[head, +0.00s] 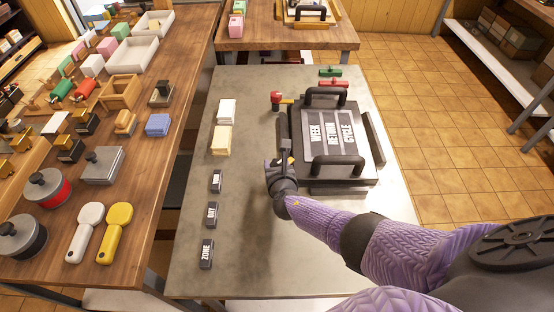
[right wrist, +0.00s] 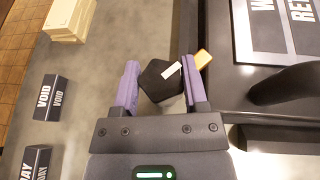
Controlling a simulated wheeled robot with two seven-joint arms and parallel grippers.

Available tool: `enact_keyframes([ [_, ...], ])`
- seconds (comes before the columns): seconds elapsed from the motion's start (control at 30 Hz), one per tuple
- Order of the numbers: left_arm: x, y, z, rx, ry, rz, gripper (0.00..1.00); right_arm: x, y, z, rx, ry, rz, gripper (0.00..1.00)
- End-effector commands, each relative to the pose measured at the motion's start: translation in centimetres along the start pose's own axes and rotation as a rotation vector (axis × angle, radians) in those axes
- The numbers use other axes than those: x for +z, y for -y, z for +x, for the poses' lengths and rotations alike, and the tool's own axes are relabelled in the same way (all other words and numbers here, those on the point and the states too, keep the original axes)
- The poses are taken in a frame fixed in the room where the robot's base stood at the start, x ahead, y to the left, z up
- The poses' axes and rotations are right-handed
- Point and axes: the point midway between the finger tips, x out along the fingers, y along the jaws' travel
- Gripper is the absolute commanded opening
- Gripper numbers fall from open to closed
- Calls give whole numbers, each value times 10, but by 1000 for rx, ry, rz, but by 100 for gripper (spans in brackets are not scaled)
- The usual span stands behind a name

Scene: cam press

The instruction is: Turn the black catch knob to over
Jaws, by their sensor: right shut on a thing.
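The black catch knob (right wrist: 162,82) is a faceted black piece with a white mark on top. In the right wrist view it sits between the purple fingers of my right gripper (right wrist: 161,88), which is shut on it. The white mark slants up to the right, toward a small orange tab (right wrist: 203,59) beside the right finger. In the head view my right gripper (head: 283,160) is at the left side of the dark press (head: 298,125), and the knob is mostly hidden there. My left gripper is not in view.
The press carries plates reading WEEK, RETURN, CYCLE and two black handles (head: 338,162). A red knob (head: 276,97) stands at its far left corner. Loose label blocks (head: 206,253) and pale stacks (head: 222,140) lie to the left.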

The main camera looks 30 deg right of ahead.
Motion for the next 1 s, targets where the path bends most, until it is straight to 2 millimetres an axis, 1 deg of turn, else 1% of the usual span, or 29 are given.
enact_keyframes([
  [0.27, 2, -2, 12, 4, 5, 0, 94, -2, -1, 2, -239, 1, 101, 0],
  [0.6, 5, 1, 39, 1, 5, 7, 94, -3, -1, 3, -500, 1, 209, 0],
  [0.8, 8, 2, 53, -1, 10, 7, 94, -2, 0, 3, -608, 1, 253, 0],
  [1.0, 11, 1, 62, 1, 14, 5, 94, -1, 0, 2, -672, 2, 278, 0],
])
